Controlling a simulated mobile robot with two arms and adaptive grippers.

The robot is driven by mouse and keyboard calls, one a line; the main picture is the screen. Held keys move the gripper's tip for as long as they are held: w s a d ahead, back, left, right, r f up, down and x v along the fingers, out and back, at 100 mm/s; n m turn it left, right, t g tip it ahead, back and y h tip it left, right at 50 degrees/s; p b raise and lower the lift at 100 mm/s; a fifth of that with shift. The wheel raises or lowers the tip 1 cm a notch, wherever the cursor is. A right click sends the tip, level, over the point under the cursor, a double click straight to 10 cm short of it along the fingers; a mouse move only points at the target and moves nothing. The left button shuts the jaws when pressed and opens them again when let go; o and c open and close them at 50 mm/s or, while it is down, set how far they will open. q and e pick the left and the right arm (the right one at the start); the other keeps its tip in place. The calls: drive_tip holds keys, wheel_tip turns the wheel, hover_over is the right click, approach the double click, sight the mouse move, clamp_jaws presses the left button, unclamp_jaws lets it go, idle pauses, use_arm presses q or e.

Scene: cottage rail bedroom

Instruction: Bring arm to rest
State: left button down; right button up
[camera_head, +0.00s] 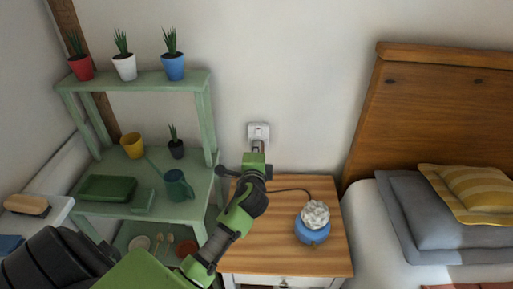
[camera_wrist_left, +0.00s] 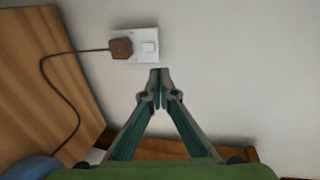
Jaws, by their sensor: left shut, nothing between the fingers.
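My left arm (camera_head: 236,214) is green and black and reaches up from the lower left in the head view, over the left side of the bedside table. My left gripper (camera_head: 257,147) is at its end, just below the wall socket (camera_head: 259,129). In the left wrist view the gripper (camera_wrist_left: 159,74) has its fingertips together with nothing between them. They are below the white socket plate (camera_wrist_left: 149,48), apparently short of touching it. A brown plug (camera_wrist_left: 121,48) sits in the left part of the socket. My right gripper is not in view.
The wooden bedside table (camera_head: 260,262) holds a blue lamp (camera_head: 312,230) with a white top; its dark cord (camera_head: 290,190) runs back toward the wall. A green shelf (camera_head: 140,82) with potted plants stands left. A bed with a wooden headboard (camera_head: 430,110) is right.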

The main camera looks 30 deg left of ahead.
use_arm(q)
drive_tip(key=s+d+f+n+g+h, duration=0.35)
drive_tip(key=s+d+f+n, duration=0.2)
drive_tip(key=s+f, duration=0.6)
drive_tip(key=s+d+f+n+g+h, duration=0.1)
drive_tip(key=s+d+g+h, duration=0.1)
drive_tip(key=s+d, duration=0.45)
drive_tip(key=s+d+f+n+g+h, duration=0.1)
drive_tip(key=s+d+n+g, duration=0.15)
drive_tip(key=s, duration=0.65)
drive_tip(key=s+d+f+n+g+h, duration=0.1)
drive_tip(key=s+d+f+g+h, duration=0.1)
drive_tip(key=s+d, duration=0.45)
wheel_tip(320, 180, down, 24)
drive_tip(key=s+a+g, duration=0.1)
drive_tip(key=s+a, duration=0.1)
drive_tip(key=s+a+f+g, duration=0.1)
drive_tip(key=s+a+f, duration=0.2)
drive_tip(key=s+f, duration=1.4)
drive_tip(key=shift+s+m+g, duration=0.3)
drive_tip(key=shift+s, duration=0.2)
